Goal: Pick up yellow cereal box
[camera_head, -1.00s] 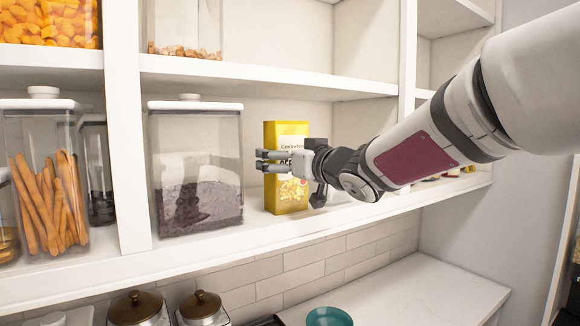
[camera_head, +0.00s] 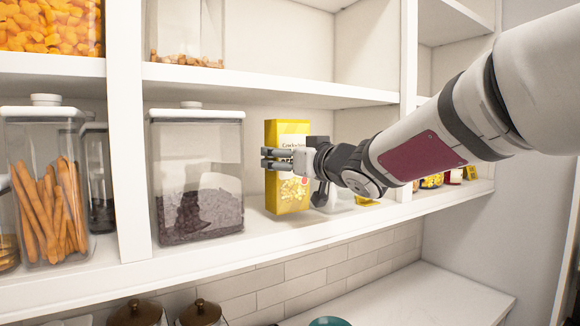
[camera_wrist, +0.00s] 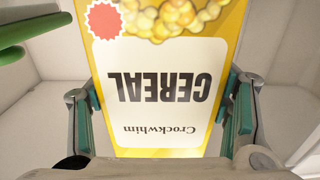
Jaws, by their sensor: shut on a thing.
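The yellow cereal box (camera_head: 288,196) stands upright on the white shelf, to the right of a clear jar. My gripper (camera_head: 276,158) reaches in from the right and crosses the box's front at mid height. In the wrist view the box (camera_wrist: 160,52) fills the middle, its lettering upside down. The fingers of my gripper (camera_wrist: 165,110) lie along both sides of the box, shut on it. The gripper hides part of the box's front in the head view. I cannot tell whether the box's base touches the shelf.
A clear jar of dark grounds (camera_head: 196,170) stands close to the left of the box. A jar of orange-brown sticks (camera_head: 45,190) is farther left. The shelf above (camera_head: 270,88) and a divider post (camera_head: 408,60) bound the space. Small yellow packets (camera_head: 432,181) sit at the right.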

